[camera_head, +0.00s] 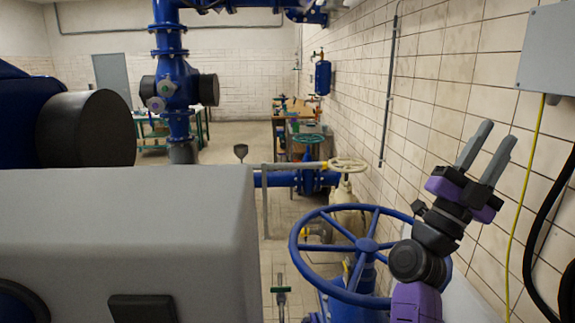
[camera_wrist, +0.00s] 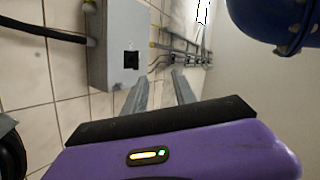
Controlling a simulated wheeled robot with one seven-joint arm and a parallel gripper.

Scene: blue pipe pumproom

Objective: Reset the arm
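My gripper (camera_head: 485,148) is raised at the right of the head view, its two grey fingers pointing up and to the right beside the tiled wall. The fingers are apart with nothing between them. My arm, purple and black, rises from the bottom right, close to the blue handwheel. In the wrist view my gripper's fingers (camera_wrist: 160,88) also stand apart and empty, with a grey wall box (camera_wrist: 117,50) beyond them to the left.
A large blue handwheel (camera_head: 366,245) is just left of my arm. A cream handwheel (camera_head: 348,166) and blue pipe lie farther back. The tiled wall (camera_head: 435,85) bounds the right, with a grey box (camera_head: 547,52) and yellow cable (camera_head: 525,185). A workbench (camera_head: 300,118) stands at the back.

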